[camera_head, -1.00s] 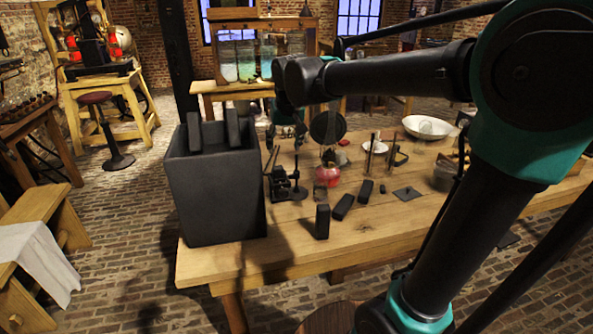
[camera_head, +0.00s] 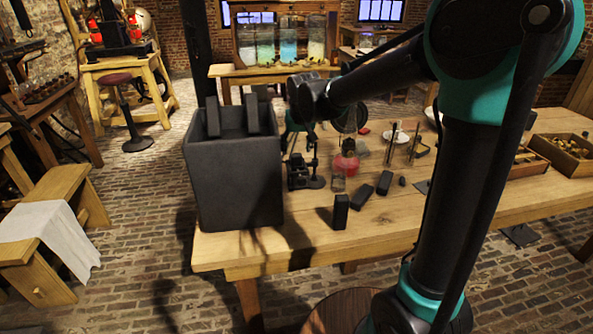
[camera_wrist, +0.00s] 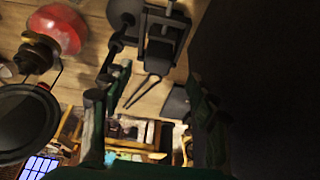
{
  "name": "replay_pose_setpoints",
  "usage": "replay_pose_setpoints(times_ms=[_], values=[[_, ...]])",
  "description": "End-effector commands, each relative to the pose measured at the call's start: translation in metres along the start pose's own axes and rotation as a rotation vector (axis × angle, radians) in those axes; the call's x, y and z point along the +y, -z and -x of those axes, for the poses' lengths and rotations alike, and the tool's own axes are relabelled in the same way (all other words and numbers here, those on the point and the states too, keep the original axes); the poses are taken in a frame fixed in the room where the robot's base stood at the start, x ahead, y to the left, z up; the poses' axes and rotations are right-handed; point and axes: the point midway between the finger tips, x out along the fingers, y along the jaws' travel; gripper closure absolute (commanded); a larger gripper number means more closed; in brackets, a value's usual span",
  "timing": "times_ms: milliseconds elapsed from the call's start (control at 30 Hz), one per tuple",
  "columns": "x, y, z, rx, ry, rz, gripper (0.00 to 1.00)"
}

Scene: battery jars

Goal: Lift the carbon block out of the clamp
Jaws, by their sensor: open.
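A small black clamp (camera_head: 300,172) stands on the wooden table, just right of the big dark jar (camera_head: 236,185). The clamp also shows at the top of the wrist view (camera_wrist: 163,42). I cannot make out the carbon block apart from the clamp's dark parts. My gripper (camera_wrist: 152,84) is open, with one finger on each side of the wrist view and nothing seen between the tips. The clamp appears beyond the fingertips. In the head view my arm's end hangs above the clamp area, and the fingers are not clear there.
Two dark slabs stick up from the jar; its wall fills the wrist view's right. A dark block (camera_head: 340,212) stands upright near the table front, with others lying behind it. A red-based glass lamp (camera_head: 346,163) is close right of the clamp. The table's front strip is clear.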

Motion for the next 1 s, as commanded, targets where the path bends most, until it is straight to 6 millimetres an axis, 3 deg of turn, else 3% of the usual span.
replay_pose_setpoints(times_ms=[400, 700, 1000], values=[[0.004, 0.000, -0.048, 0.000, 0.000, 0.000, 0.41], [0.003, -0.001, -0.052, 0.000, 0.000, 0.000, 0.41], [0.003, -0.001, -0.052, 0.000, 0.000, 0.000, 0.79]])
